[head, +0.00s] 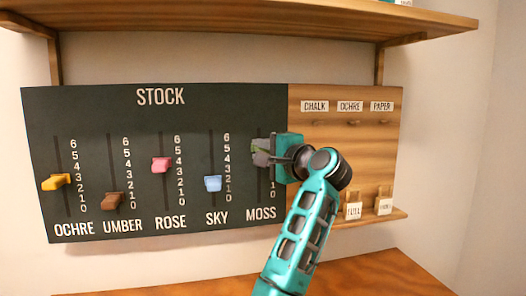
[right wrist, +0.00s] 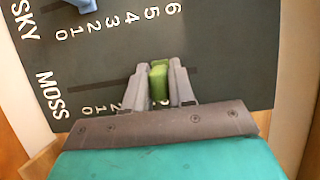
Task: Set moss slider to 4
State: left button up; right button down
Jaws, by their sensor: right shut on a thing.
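The moss slider is a green knob (right wrist: 160,85) on the rightmost track of the dark STOCK board (head: 150,100). My right gripper (head: 263,152) is shut on this knob, with one grey finger on each side of it in the right wrist view. The knob sits in the upper part of its track. My fingers hide most of the MOSS numbers, with only the lowest ones showing, so I cannot read its exact value. My left gripper is not in view.
Left of moss are the ochre (head: 56,181), umber (head: 113,201), rose (head: 161,164) and sky (head: 213,183) sliders. A wooden panel (head: 340,160) with hooks and labels adjoins the board on the right. A shelf (head: 230,17) runs above, and a wooden tabletop (head: 200,285) lies below.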

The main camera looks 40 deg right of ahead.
jog(key=shift+f, duration=0.1)
notch_tip(320, 180, down, 2)
jog(key=shift+f+b, duration=0.15)
jog(key=shift+b, duration=0.25)
jog(key=c, duration=1)
grip_release()
jog(key=shift+c, duration=0.2)
jog(key=s+a, duration=0.1)
jog(key=s, duration=1.2)
jog(key=shift+a, duration=0.2)
